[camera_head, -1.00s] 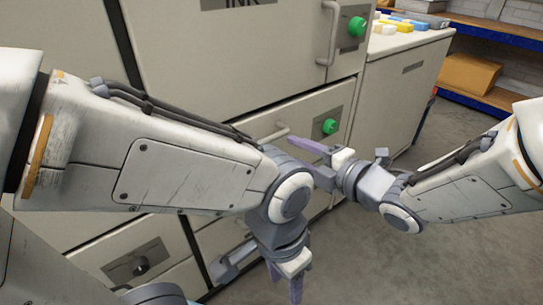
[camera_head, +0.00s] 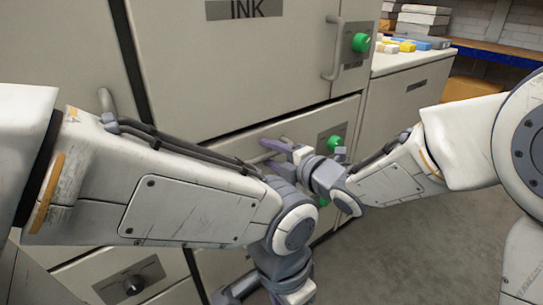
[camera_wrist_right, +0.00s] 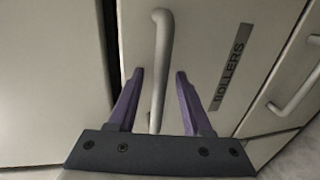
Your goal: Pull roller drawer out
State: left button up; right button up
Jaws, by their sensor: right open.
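The roller drawer front (camera_wrist_right: 265,30) carries a dark ROLLERS label (camera_wrist_right: 232,65) in the right wrist view. Its pale bar handle (camera_wrist_right: 160,70) runs between the two purple fingers of my right gripper (camera_wrist_right: 158,100), which is open with a finger on either side and visible gaps. In the head view, my right gripper (camera_head: 274,147) is at the handle (camera_head: 256,158) on the cabinet's lower front; its label is hidden there. My left gripper (camera_head: 290,292) points down at the bottom edge, its fingertips out of frame.
Above is an INK-labelled door (camera_head: 235,50) with a vertical handle (camera_head: 335,50) and green knob (camera_head: 361,43). Another green knob (camera_head: 334,143) is beside my right gripper. A lower front has a black knob (camera_head: 133,286). Grey floor (camera_head: 400,250) is open at right.

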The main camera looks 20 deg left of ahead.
grip_shut()
dwell(1.4)
